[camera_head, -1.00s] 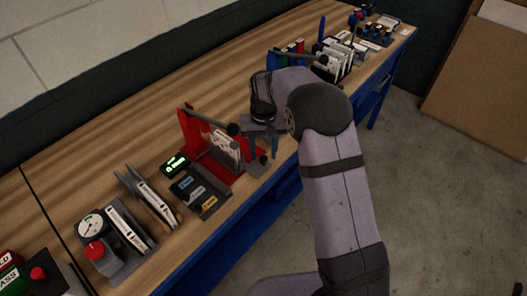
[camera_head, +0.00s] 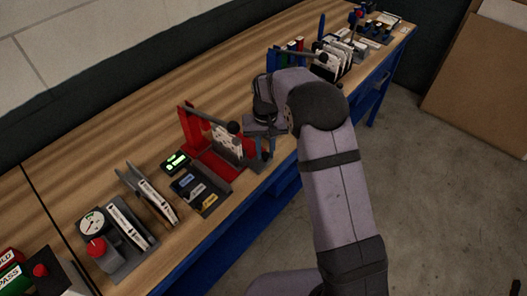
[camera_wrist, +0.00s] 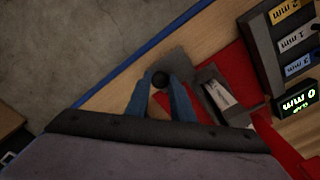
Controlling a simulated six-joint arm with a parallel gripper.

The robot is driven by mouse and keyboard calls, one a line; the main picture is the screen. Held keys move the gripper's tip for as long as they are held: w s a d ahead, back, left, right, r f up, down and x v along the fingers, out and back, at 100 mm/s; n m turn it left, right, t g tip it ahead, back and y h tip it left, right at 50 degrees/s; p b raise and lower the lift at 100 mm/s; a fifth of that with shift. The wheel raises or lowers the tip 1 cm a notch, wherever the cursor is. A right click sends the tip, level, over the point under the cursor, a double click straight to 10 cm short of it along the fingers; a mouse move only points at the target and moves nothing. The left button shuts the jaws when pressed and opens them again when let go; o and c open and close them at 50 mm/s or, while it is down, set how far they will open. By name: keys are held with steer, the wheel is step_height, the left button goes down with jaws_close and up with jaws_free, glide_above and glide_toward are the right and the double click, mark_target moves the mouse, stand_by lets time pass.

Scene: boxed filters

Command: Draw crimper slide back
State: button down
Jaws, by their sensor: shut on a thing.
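The red crimper (camera_head: 189,128) stands on the bench with a dark lever on top and a white perforated plate (camera_head: 227,141) upright on its front side. Its red base (camera_wrist: 215,65) and grey slide plate (camera_wrist: 176,66) also show in the wrist view. My gripper (camera_head: 265,147) is at the crimper's right end, near the bench's front edge. The small display (camera_head: 176,162) beside the crimper glows green and reads 0 in the wrist view.
A dark tray of labelled gap blocks (camera_head: 200,190) sits left of the crimper. Further left are a holder with pale plates (camera_head: 148,192) and a dial gauge (camera_head: 92,223). A rack of filters (camera_head: 335,58) stands farther right. The bench's blue front edge (camera_wrist: 128,60) is close to my gripper.

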steer(key=shift+w+d+r, duration=0.1)
steer(key=shift+w+d, duration=2.05)
steer(key=shift+w, duration=0.05)
steer(key=c, duration=1.5)
jaws_free()
steer(key=shift+d, duration=0.1)
steer(key=shift+c, duration=0.2)
steer(key=shift+r, duration=0.1)
step_height(320, 180, up, 7)
steer(key=b, duration=0.2)
steer(key=s+d+f, duration=0.1)
steer(key=s+d, duration=0.1)
steer(key=s, duration=1.3)
steer(key=s+d+f, duration=0.2)
steer(key=s+d, duration=0.1)
steer(key=s, duration=1.3)
steer(key=shift+s, duration=0.25)
